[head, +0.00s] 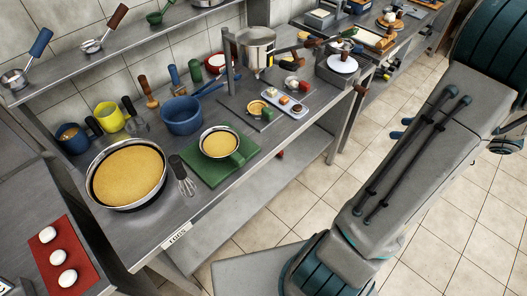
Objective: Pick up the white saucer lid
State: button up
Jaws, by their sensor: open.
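A white round disc with a dark reddish-brown knob on top, which looks like the white saucer lid (340,66), lies at the right end of the steel counter (222,195) in the head view. It sits to the right of a steel pot (256,46), close to the corner of the counter. Its details are small, and I cannot tell what it rests on. My arm stretches across the right side of the view, well apart from the disc. My gripper is not in view.
A tray of small food pieces (285,103), a green board (196,169), a blue pot (181,116) and a large yellow-filled pan (128,205) crowd the counter. A shelf (120,48) hangs above. Tiled floor (440,215) is open in front of the counter.

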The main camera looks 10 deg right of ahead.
aim_at(343, 64)
jog(key=z, duration=0.9)
